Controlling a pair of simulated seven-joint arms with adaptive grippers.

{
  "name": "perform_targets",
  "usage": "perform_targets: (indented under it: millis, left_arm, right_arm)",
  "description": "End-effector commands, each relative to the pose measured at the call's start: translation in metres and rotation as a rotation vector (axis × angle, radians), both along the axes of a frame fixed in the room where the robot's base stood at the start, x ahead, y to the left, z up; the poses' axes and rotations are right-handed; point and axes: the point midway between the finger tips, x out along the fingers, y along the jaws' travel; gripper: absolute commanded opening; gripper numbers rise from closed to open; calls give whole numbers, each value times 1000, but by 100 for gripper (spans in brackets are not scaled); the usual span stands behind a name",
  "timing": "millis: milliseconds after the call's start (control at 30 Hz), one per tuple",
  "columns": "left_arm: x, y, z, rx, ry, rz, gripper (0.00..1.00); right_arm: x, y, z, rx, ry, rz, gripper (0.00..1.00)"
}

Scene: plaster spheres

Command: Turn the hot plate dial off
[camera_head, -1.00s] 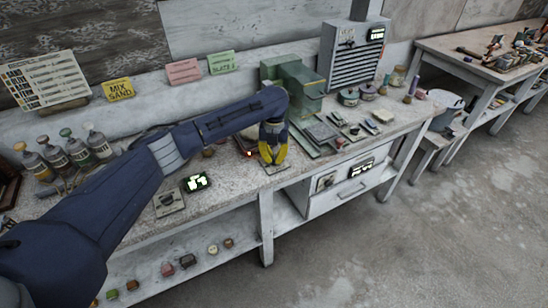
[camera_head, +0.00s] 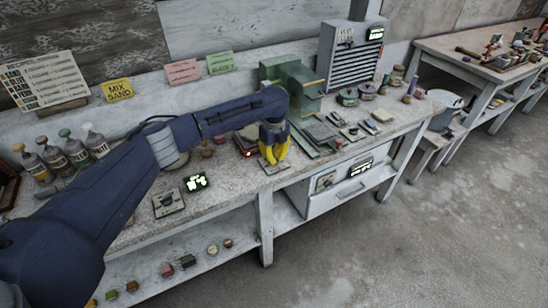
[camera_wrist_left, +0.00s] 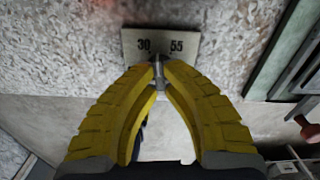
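My left gripper (camera_head: 273,160) reaches down to the dial plate (camera_head: 280,167) at the bench's front edge. In the left wrist view, its yellow fingers converge (camera_wrist_left: 160,68) on a small grey dial knob (camera_wrist_left: 160,84), with the tips on either side of it; they look shut on it. The pale dial plate (camera_wrist_left: 184,45) shows the marks 30 and 55 above the fingertips. The rest of the dial face is hidden by the fingers. The dark hot plate (camera_head: 244,143), with a red light, is behind the gripper and partly hidden by my arm. My right gripper is not in view.
Another knob plate (camera_head: 168,203) and a lit display (camera_head: 195,182) are left on the bench. A green press stand (camera_head: 304,92) is close behind the gripper. A drawer unit (camera_head: 345,190) hangs below, right. The floor in front is clear.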

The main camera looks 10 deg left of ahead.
Motion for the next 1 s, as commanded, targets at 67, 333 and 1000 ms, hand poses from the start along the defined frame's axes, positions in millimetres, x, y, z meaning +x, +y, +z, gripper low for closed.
perform_targets:
  millis: [67,333,1000]
  left_arm:
    - [0,0,0,1,1,73,0]
    - [2,0,0,1,0,330,0]
    - [5,-1,0,0,-1,966,0]
  right_arm:
    - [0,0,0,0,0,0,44]
    - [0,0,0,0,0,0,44]
    - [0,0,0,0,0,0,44]
